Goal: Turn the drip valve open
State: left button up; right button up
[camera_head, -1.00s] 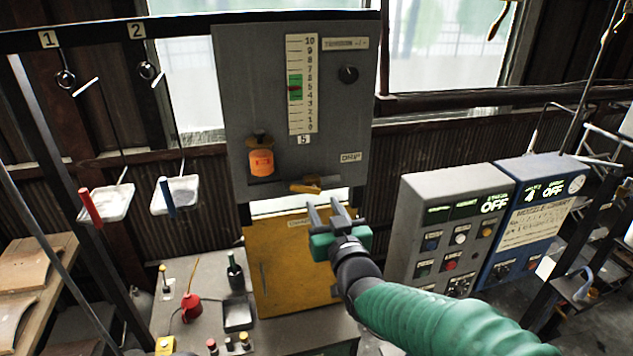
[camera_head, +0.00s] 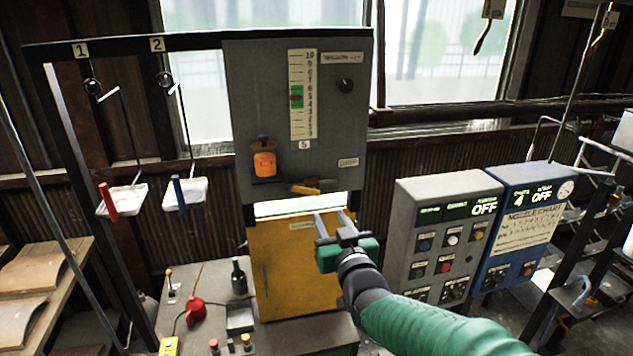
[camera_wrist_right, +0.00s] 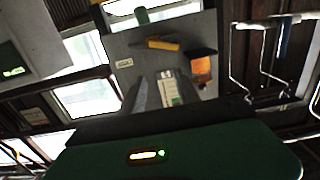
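The drip valve is a yellow lever (camera_head: 306,187) at the lower edge of the grey panel (camera_head: 240,120), below a DRIP label (camera_head: 348,162). The lever lies roughly level. It also shows in the right wrist view (camera_wrist_right: 162,45), beyond the fingers. My right gripper (camera_head: 331,213) is open and empty, just below and right of the lever and apart from it. Its two grey fingers point up toward the panel, and they also show in the right wrist view (camera_wrist_right: 160,88). My left gripper is in neither view.
An orange jar (camera_head: 264,164) hangs on the panel left of the lever. A yellow door (camera_head: 285,275) stands below. Grey (camera_head: 408,235) and blue (camera_head: 500,235) control boxes stand right of my right arm. Hanging trays (camera_head: 186,192) are at left.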

jog(key=b+v, duration=0.7)
jog(key=v, duration=0.9)
jog(key=shift+f, duration=0.15)
jog(key=shift+c, duration=0.2)
